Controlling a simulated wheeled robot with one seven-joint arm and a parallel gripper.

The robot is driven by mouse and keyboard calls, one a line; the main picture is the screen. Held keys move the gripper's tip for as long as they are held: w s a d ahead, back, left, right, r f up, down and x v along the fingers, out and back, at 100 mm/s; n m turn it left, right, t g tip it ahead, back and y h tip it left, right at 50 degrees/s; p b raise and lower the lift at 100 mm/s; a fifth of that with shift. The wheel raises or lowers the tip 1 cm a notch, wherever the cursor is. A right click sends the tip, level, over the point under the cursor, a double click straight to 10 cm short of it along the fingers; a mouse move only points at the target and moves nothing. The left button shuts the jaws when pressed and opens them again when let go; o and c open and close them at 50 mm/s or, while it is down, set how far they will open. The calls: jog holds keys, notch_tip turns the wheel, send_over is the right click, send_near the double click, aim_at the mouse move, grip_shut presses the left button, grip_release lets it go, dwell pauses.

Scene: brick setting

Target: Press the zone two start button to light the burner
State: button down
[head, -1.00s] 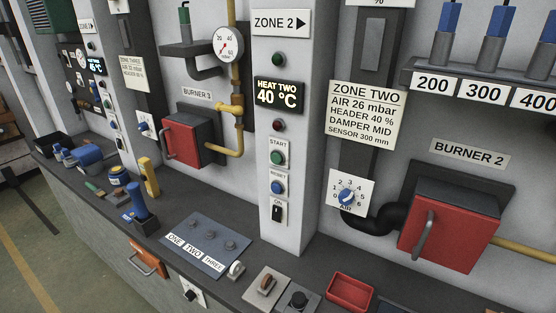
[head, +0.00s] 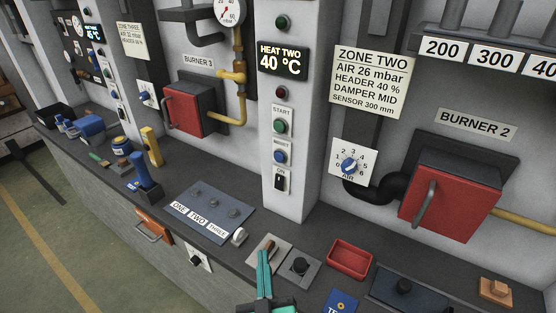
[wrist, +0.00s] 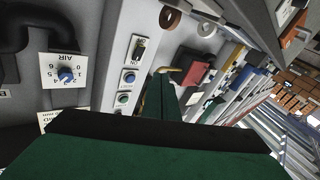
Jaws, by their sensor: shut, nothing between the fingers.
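The zone two start button (head: 280,127) is a round green button under a START label on the white column. It also shows in the wrist view (wrist: 124,98), left of my fingers. Above it are a dark red lamp (head: 281,93) and the display (head: 282,60) reading HEAT TWO 40 °C. Below it are the blue reset button (head: 280,157) and a black rocker switch (head: 280,182). My gripper (head: 263,256), with green fingers, is shut and empty over the bench, below and apart from the button. Its fingers also show in the wrist view (wrist: 162,82).
The red BURNER 2 box (head: 450,195) and the air dial (head: 349,166) are on the wall at right. A red tray (head: 349,272), a black knob plate (head: 300,265) and the ONE TWO THREE panel (head: 215,205) are on the bench. Space before the column's buttons looks clear.

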aim_at(280, 126)
jog(key=w+a+r+n+t+y, duration=0.1)
jog(key=w+r, duration=0.5)
jog(key=r, duration=0.6)
jog(key=w+r+n+t+y, duration=0.1)
jog(key=w+r+n, duration=0.1)
jog(key=w+r, duration=0.4)
notch_tip(280, 126, up, 6)
jog(key=shift+w+a+f+n, duration=0.15)
jog(key=shift+a+n, duration=0.25)
jog(key=shift+w, duration=0.1)
jog(key=w+d, duration=0.5)
jog(key=w, duration=0.2)
jog(key=shift+w+d, duration=0.1)
jog(key=shift+d, duration=0.1)
dwell(0.8)
jog(key=shift+w+d, duration=0.15)
jog(key=shift+w, duration=0.05)
